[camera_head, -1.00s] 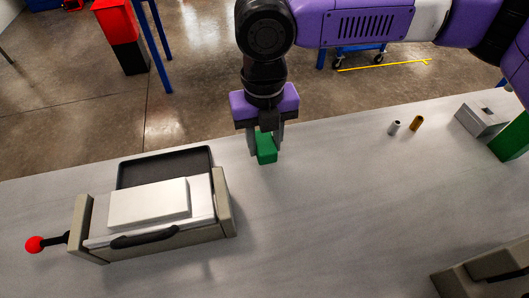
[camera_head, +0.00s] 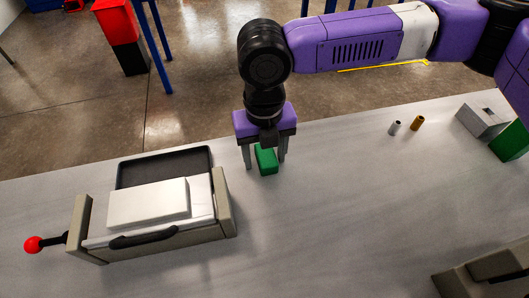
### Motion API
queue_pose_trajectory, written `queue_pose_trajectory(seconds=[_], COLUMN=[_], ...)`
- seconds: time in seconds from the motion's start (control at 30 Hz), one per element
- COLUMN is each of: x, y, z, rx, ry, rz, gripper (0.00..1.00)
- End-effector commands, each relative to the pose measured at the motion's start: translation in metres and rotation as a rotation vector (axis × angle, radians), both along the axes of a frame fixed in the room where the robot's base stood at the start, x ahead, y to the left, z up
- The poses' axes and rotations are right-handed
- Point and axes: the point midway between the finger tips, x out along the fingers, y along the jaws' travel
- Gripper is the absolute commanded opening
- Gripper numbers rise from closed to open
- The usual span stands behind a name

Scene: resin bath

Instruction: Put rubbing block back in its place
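A small green block (camera_head: 266,161), which I take for the rubbing block, is at the back of the grey table, right of the bath unit. It appears to rest on the table top. My gripper (camera_head: 266,164) points down over it with its fingers apart, one on each side of the block. A gap shows between the left finger and the block. The bath unit (camera_head: 225,205) has a white slab (camera_head: 148,203) on top, a black tray (camera_head: 165,165) behind and a red-knobbed lever (camera_head: 34,244) at its left. No marked place for the block can be made out.
A small silver cylinder (camera_head: 394,128) and a brass one (camera_head: 417,123) stand at the back right. A grey block (camera_head: 482,119) and a larger green piece (camera_head: 510,142) are farther right. A beige device (camera_head: 480,278) is at the lower right. The table's middle is clear.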

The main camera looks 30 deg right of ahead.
Motion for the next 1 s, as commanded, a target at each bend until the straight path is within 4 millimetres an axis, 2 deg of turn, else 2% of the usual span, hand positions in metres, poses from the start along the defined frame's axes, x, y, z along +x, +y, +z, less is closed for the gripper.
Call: queue_pose_trajectory(seconds=[0.2,0.33,0.7,0.83,1.0], x=[0.000,0.001,0.001,0.001,0.001], y=[0.000,0.000,0.000,0.001,0.001], z=[0.002,0.013,0.086,0.106,0.120], rx=[0.000,0.000,0.000,0.001,0.001], ry=[-0.001,-0.002,-0.003,-0.003,-0.001], rz=[0.000,-0.001,0.000,0.000,0.000], gripper=[0.58,0.58,0.58,0.58,0.58])
